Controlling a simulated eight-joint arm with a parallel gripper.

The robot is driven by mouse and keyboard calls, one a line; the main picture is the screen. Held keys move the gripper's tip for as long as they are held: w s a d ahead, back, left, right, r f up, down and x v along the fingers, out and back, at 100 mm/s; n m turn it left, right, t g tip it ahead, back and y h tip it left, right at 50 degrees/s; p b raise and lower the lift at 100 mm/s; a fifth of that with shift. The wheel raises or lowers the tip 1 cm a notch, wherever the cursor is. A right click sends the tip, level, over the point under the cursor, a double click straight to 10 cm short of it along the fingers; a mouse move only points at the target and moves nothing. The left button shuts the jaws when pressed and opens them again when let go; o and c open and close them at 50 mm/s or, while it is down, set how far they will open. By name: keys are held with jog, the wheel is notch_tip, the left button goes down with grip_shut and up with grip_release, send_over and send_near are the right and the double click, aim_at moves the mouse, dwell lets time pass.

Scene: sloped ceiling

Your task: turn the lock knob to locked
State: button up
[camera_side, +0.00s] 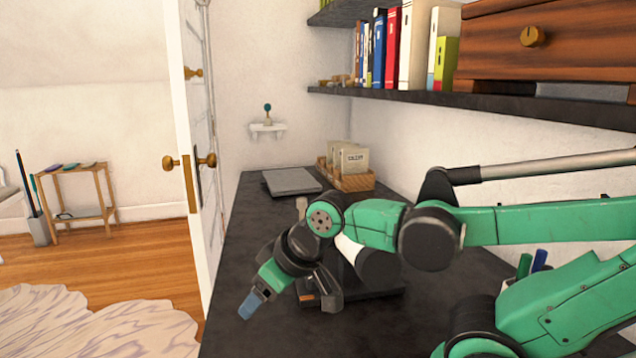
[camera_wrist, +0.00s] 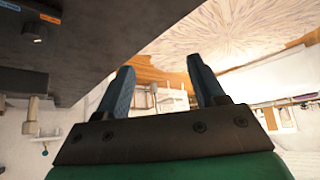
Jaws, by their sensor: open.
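My gripper (camera_side: 253,302) is low over the left part of the dark desk, its blue fingertips pointing down and left. In the wrist view its two blue fingers (camera_wrist: 163,80) stand apart with nothing between them. A dark box (camera_side: 385,292) sits on the desk behind and below my arm, mostly hidden by it. In the wrist view the box's edge is at the upper left, with a small black knob (camera_wrist: 35,33) beside an orange label (camera_wrist: 50,18) and a blue label (camera_wrist: 10,5). The labels are unreadable, and the knob's setting cannot be told. My gripper is apart from the knob.
A grey flat slab (camera_side: 291,181) and a wooden card holder (camera_side: 355,182) lie at the desk's back. A white door (camera_side: 207,110) with brass knobs stands along the desk's left edge. A shelf (camera_side: 430,98) overhangs the right. Bare desk (camera_side: 250,225) lies left of my arm.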

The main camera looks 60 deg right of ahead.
jog(key=w+d+r+g, duration=0.1)
jog(key=w+d+r, duration=0.4)
jog(key=r, duration=0.1)
notch_tip(320, 180, up, 4)
jog(key=n+g, duration=0.2)
jog(key=g, duration=0.4)
send_over(299, 200)
jog(key=shift+f, duration=0.15)
jog(key=shift+s+d+f, duration=0.15)
jog(key=shift+d+f, duration=0.25)
jog(key=shift+f, duration=2.6)
jog(key=shift+c, duration=0.2)
grip_shut()
